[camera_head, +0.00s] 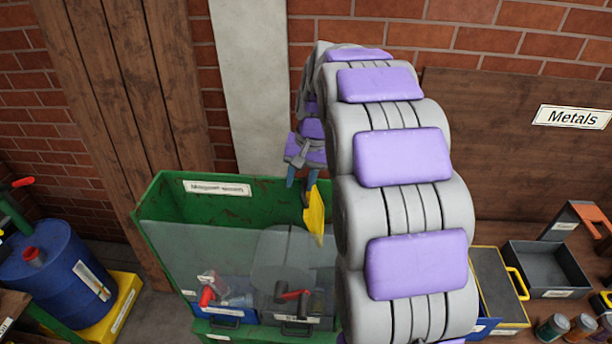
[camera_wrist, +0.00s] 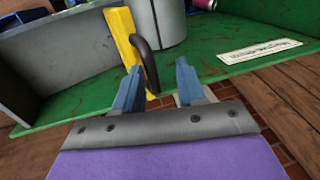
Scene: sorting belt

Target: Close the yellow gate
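The yellow gate (camera_head: 315,216) is a narrow yellow panel at the green bin, left of my arm in the head view. In the wrist view the yellow gate (camera_wrist: 124,42) stands upright just beyond my left finger, with a dark curved handle (camera_wrist: 146,62) on it. My gripper (camera_wrist: 158,68) has its two blue fingers apart. The handle reaches between them, closer to the left finger, with a clear gap to the right one; I cannot tell whether it touches. In the head view my gripper (camera_head: 301,182) is just above the gate. My arm hides what lies right of it.
The green bin (camera_head: 160,196) has a grey transparent front and holds red-handled and dark items. A blue barrel (camera_head: 52,268) stands on a yellow base at left. Open trays (camera_head: 548,268) and jars sit at right under a "Metals" sign (camera_head: 572,117). A brick wall is behind.

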